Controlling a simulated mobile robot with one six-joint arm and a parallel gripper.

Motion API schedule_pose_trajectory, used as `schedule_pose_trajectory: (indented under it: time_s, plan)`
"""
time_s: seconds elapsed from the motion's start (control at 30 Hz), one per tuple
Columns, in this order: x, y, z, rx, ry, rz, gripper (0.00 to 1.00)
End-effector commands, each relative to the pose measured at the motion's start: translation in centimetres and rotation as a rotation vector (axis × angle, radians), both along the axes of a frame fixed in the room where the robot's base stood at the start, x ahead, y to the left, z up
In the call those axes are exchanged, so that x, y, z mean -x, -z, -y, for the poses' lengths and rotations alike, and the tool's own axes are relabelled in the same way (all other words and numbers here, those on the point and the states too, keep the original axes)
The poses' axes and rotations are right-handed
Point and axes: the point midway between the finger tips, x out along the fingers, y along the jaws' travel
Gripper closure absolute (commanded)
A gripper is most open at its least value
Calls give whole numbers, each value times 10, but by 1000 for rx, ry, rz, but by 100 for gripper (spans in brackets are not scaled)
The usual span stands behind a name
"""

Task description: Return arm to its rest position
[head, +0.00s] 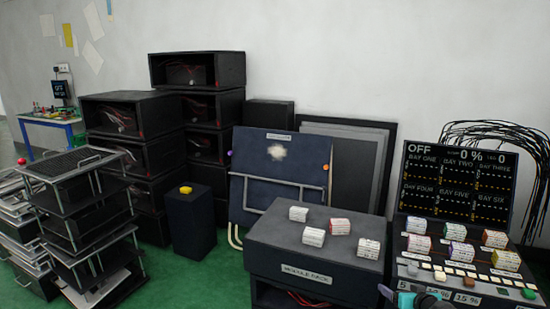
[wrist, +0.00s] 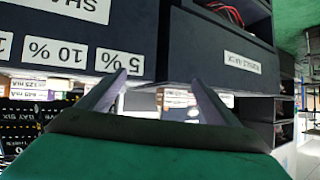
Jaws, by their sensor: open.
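My gripper (wrist: 158,82) shows in the wrist view with its two grey fingers apart and nothing between them. Behind the fingers are the dark front of the control console (wrist: 45,55), with upside-down percent labels, and the module rack (wrist: 215,50) with its white label. I cannot tell how far the fingertips are from either. In the head view a teal and dark part of my arm (head: 428,299) shows at the bottom edge, in front of the console's lower left; the rest of the arm is out of frame.
The module rack (head: 320,262) bears several small blocks. The console (head: 465,282) has colored blocks and a screen (head: 460,181) reading OFF and 0 %. A dark pedestal (head: 190,225) with a yellow button and stacked cases stand left. Green floor is open between them.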

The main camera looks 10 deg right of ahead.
Motion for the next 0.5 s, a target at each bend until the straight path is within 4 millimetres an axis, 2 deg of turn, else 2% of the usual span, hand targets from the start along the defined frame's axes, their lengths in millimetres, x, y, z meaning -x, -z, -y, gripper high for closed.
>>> schedule_pose_trajectory:
  time_s: [0.03,0.2,0.5]
  plan:
    - [-9,6,-20,-8,-34,-18,15]
    - [-30,33,-80,-25,-140,-79,15]
    - [-44,83,-193,-70,-327,-211,15]
